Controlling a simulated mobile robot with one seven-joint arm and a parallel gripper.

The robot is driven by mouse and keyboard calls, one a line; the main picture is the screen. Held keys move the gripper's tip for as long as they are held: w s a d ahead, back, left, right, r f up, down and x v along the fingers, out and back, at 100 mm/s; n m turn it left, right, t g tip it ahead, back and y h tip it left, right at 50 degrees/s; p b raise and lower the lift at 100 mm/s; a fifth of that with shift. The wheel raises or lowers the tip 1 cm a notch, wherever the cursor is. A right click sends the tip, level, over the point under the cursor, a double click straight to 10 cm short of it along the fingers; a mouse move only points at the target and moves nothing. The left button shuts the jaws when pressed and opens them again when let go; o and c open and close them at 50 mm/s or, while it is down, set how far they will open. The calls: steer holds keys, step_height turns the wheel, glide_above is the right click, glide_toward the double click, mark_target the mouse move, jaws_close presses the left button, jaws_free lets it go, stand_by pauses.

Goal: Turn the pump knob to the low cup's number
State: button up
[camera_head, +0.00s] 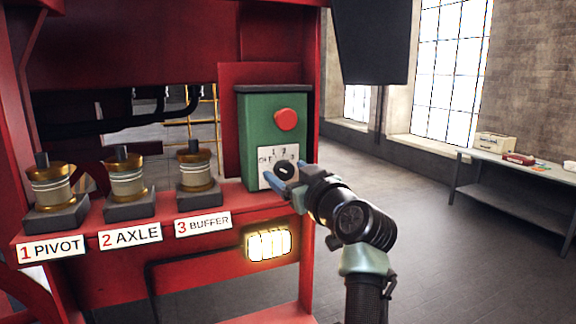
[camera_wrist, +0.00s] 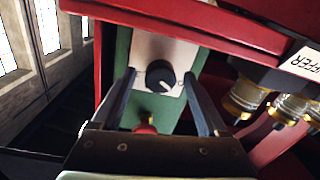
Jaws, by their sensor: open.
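The black pump knob (camera_head: 285,171) sits on a white dial plate (camera_head: 266,181) on the green pump box (camera_head: 258,115). In the wrist view the knob (camera_wrist: 160,75) shows between my open fingers, its white mark pointing lower right. My gripper (camera_head: 284,190) is open in front of the knob; contact cannot be told. Three brass-and-glass cups stand on the red ledge: 1 PIVOT (camera_head: 51,185), 2 AXLE (camera_head: 127,178) and 3 BUFFER (camera_head: 197,166). Their fill levels are too small to compare surely. The dial numbers are partly hidden and hard to read.
A red button (camera_head: 286,119) is above the knob on the box. A lit lamp (camera_head: 268,244) is below the ledge. A red frame surrounds the box. A table (camera_head: 505,174) with small boxes stands at the right; the floor between is clear.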

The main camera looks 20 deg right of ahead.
steer(key=shift+w, duration=0.25)
jaws_close()
stand_by(0.3)
